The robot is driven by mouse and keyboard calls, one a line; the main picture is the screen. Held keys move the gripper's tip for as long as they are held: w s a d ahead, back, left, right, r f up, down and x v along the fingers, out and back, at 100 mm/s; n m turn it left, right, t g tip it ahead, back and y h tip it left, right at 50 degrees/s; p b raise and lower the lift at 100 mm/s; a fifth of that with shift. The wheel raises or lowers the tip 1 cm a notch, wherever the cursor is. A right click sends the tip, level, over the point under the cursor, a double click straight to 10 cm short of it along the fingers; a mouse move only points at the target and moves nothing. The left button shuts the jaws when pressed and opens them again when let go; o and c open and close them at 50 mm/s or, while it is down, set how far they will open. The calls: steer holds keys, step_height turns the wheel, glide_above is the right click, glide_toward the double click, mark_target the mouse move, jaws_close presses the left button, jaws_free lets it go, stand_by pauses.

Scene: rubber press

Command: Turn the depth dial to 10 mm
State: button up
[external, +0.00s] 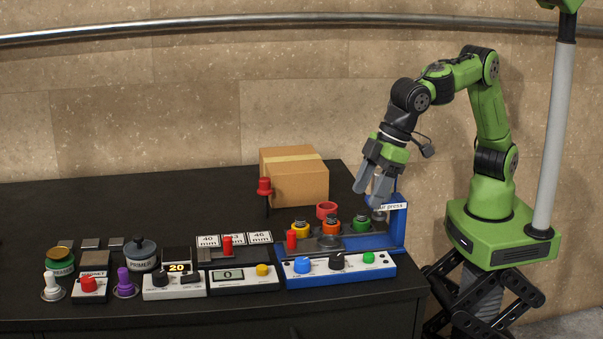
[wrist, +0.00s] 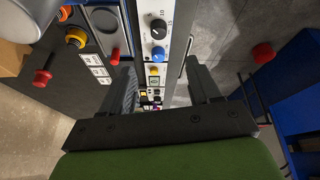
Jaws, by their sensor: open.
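The blue press (external: 396,225) stands at the right end of the black table. Its white front panel (external: 318,268) carries a blue knob (external: 303,265), a black knob (external: 337,261) and a green button (external: 368,257). The black knob, with number marks around it, looks like the depth dial; in the wrist view it (wrist: 158,29) sits beyond the blue knob (wrist: 158,54). Its exact setting is too small to read. My gripper (external: 371,192) is open and empty, pointing down above the press's right side, apart from the dial. Its fingers also show in the wrist view (wrist: 164,78).
Orange, yellow and green ringed parts stand behind the panel, with a red ring (external: 327,210) and a cardboard box (external: 293,176) farther back. A unit with a display (external: 230,275) and other knobs fill the table's left. The table's back left is clear.

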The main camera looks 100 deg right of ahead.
mark_target(338, 256)
steer(key=b+x, duration=0.2)
steer(key=x, duration=1.3)
steer(key=shift+d+f+b, duration=0.1)
steer(key=shift+f+b, duration=0.2)
steer(key=shift+b, duration=0.1)
steer(key=shift+c, duration=0.3)
steer(key=c, duration=1)
